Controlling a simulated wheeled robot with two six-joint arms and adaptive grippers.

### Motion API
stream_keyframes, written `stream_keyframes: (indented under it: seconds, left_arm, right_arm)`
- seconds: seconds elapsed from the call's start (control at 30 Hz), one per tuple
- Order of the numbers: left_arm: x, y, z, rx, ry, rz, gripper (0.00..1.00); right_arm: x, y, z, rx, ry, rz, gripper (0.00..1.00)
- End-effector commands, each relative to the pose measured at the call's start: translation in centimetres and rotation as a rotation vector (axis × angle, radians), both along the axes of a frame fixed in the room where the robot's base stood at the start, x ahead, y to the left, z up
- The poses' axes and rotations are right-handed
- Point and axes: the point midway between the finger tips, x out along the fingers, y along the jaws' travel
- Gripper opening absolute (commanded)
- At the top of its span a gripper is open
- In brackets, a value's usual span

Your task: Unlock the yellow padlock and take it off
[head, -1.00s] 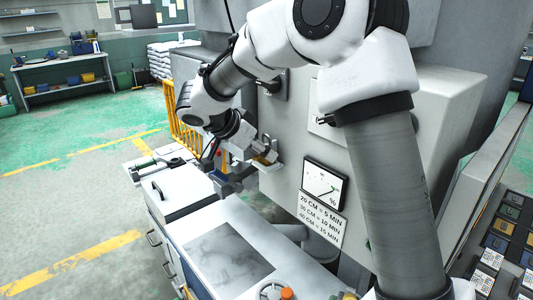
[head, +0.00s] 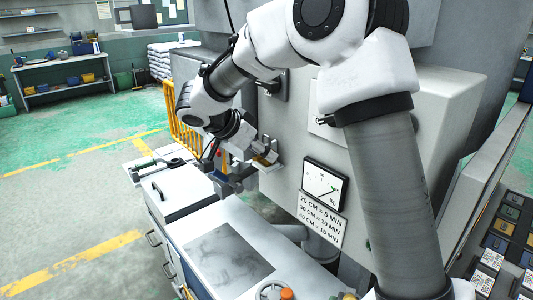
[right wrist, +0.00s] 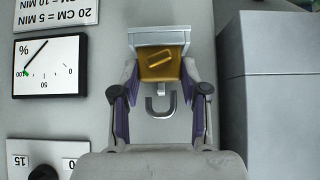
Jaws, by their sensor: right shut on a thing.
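The yellow padlock (right wrist: 160,66) is between the two fingers of my right gripper (right wrist: 161,76) in the right wrist view. Its gold body has a raised bar on its face. A grey curved shackle (right wrist: 160,112) shows on the near side of the body; I cannot tell whether it is open. A pale block (right wrist: 160,37) adjoins the body's far edge. In the head view my right gripper (head: 262,152) is beside the grey machine's front face, with a small yellow patch at its tip. My left gripper is not in view.
The grey machine (head: 300,140) carries a percent dial (head: 324,187) and a time label (head: 321,217). A white cabinet (head: 195,192) with a dark panel (head: 228,255) on the top beside it stands below. Floor at left is open.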

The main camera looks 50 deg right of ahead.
Motion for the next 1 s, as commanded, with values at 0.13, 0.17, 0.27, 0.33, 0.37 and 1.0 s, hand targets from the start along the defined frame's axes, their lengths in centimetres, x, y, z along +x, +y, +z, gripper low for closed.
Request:
stream_keyframes:
  seconds: [0.13, 0.17, 0.27, 0.33, 0.37, 1.0]
  left_arm:
    - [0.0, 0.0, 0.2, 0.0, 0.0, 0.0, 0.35]
    - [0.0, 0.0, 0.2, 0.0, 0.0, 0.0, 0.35]
    - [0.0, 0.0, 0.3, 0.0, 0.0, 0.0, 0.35]
    - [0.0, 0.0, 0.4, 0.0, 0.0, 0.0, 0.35]
    - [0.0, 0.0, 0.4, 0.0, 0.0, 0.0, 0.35]
    - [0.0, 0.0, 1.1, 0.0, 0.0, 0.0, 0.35]
  right_arm:
    - [0.0, 0.0, 0.5, 0.0, -0.001, -0.001, 0.0]
    - [0.0, 0.0, 0.6, 0.0, -0.001, -0.001, 0.0]
    - [0.0, 0.0, 1.0, 0.0, -0.001, 0.001, 0.0]
    - [0.0, 0.0, 1.3, 0.0, -0.001, 0.001, 0.0]
    - [0.0, 0.0, 1.4, 0.0, -0.001, 0.001, 0.0]
    - [0.0, 0.0, 3.7, 0.0, -0.001, -0.001, 0.0]
